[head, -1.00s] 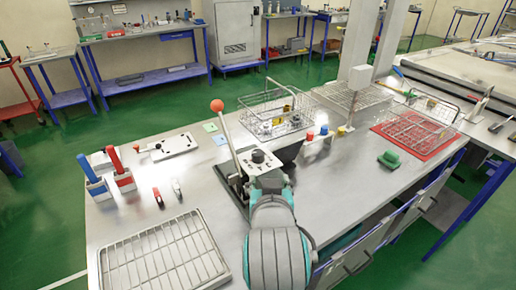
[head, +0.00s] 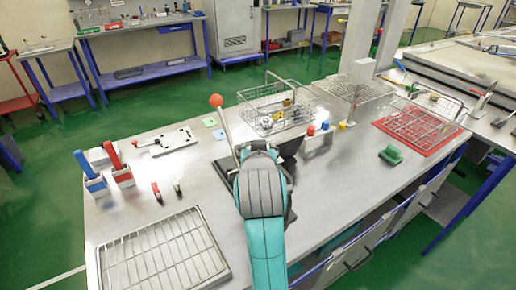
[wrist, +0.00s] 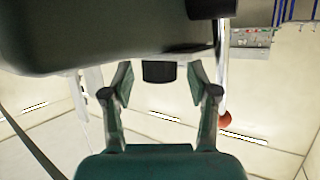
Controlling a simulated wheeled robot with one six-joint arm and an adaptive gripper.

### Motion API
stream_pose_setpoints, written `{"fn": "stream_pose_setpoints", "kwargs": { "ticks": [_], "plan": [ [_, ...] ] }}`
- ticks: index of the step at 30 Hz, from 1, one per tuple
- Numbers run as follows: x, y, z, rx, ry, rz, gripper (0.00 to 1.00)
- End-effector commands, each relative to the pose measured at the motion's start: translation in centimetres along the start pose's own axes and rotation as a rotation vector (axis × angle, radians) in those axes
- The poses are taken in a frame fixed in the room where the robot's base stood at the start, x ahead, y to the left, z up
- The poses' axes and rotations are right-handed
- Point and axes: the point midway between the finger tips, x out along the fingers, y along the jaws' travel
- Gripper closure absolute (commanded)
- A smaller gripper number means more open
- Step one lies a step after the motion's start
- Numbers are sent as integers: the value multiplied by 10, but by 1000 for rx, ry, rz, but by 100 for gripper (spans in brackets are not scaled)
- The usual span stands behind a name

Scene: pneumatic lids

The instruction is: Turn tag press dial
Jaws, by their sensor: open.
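The tag press (head: 222,170) stands on the steel bench, mostly hidden behind my teal and grey arm in the head view. Its lever with a red ball (head: 216,101) rises to the left of my arm. The dial on its top is hidden there. In the wrist view the dark underside-up press body (wrist: 100,30) fills the top, and a short black knob, seemingly the dial (wrist: 159,72), juts out from it. My gripper (wrist: 160,86) is open, one finger on each side of the knob, with gaps on both sides. The red ball also shows at right (wrist: 225,120).
A wire basket (head: 240,112) stands behind the press. A wire-grid tray (head: 100,262) lies front left. A green block (head: 391,155) and a red mat (head: 449,144) are at right. Bare bench lies right of my arm.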

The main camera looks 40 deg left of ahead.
Motion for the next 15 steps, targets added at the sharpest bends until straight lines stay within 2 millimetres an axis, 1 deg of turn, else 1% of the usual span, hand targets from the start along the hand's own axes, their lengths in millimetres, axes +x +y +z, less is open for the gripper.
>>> {"fn": "stream_pose_setpoints", "kwargs": {
  "ticks": [4, 11, 12, 13, 14, 15],
  "plan": [
    [6, 0, 0, 0, 0, 0, 41],
    [6, 0, 0, 0, 0, 0, 41],
    [6, 0, 0, 0, 0, 0, 46],
    [6, 0, 0, 0, 0, 0, 53],
    [6, 0, 0, 0, 0, 0, 61],
    [6, 0, 0, 0, 0, 0, 71]
  ]
}}
